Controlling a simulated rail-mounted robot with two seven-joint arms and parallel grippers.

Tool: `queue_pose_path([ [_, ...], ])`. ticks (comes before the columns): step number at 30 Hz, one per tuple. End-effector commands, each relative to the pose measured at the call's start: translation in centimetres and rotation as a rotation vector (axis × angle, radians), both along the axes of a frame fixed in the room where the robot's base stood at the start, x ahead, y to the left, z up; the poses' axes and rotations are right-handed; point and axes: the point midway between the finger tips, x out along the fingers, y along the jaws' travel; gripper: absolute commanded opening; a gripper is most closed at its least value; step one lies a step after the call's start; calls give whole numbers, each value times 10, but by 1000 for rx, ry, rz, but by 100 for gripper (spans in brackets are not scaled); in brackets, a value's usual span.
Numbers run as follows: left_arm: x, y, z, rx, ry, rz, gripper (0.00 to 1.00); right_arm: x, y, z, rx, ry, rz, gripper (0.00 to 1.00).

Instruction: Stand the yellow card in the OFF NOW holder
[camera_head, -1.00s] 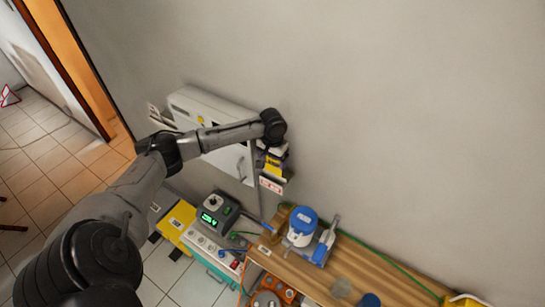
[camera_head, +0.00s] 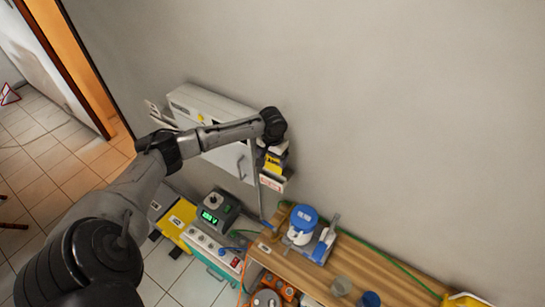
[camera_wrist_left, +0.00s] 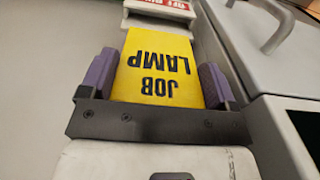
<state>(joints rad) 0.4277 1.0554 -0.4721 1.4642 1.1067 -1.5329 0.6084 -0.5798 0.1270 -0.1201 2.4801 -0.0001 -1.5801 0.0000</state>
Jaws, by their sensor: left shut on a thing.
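The yellow card (camera_wrist_left: 158,75) reads JOB LAMP, upside down in the left wrist view. My left gripper (camera_wrist_left: 157,85) is shut on it, with a purple finger at each side edge. In the head view the yellow card (camera_head: 272,162) shows below the dark wrist of my left arm, at the right side of the wall cabinet. The OFF NOW holder (camera_wrist_left: 160,8) is a pale tray with a red-and-white label, just beyond the card's far edge. It also shows in the head view (camera_head: 271,184), under the gripper. Whether the card's far edge is inside the holder cannot be told. My right gripper is not in view.
The grey wall cabinet (camera_head: 237,158) with its door handle stands close beside the gripper. The wall to the right is bare.

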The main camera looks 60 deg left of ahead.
Motion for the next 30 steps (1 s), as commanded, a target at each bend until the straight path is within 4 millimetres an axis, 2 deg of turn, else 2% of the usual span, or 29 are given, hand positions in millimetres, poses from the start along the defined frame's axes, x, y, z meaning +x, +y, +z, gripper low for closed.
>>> queue_pose_path([
  [13,0,0,-3,0,0,0,60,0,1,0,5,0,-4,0],
  [30,0,0,-27,-1,0,0,60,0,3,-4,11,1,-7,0],
])
